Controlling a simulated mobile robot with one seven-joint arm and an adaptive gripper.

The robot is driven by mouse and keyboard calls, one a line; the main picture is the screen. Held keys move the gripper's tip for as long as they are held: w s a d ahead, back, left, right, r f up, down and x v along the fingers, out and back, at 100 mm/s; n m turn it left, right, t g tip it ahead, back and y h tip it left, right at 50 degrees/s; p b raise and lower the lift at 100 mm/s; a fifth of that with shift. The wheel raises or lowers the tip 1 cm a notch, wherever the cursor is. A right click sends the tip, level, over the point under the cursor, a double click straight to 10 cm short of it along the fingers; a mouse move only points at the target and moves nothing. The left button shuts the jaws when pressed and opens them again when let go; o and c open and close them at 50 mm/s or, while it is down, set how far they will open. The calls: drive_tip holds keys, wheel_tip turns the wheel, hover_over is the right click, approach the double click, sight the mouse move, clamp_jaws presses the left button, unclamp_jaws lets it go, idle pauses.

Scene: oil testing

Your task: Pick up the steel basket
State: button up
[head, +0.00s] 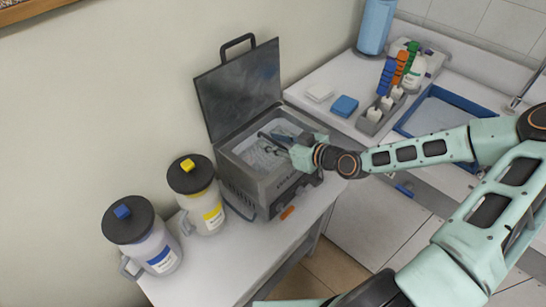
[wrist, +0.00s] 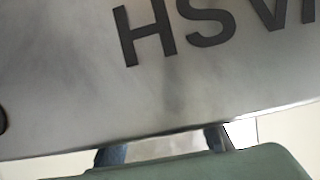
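The steel basket (head: 262,153) sits inside the open steel fryer (head: 270,188), with its mesh showing as a pale grey area. My gripper (head: 273,142) reaches over the fryer's right side, and its dark fingers are at the basket's upper right part. I cannot tell the fingers from a basket handle there, nor whether they touch it. In the wrist view the fryer's steel front (wrist: 180,75) with dark letters fills most of the picture.
The fryer's dark lid (head: 240,88) stands open behind it. A yellow-labelled jug (head: 207,208) and a blue-labelled jug (head: 155,250) stand to the left.

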drive_tip(key=shift+c, duration=0.4)
clamp_jaws()
drive_tip(key=shift+r, duration=0.1)
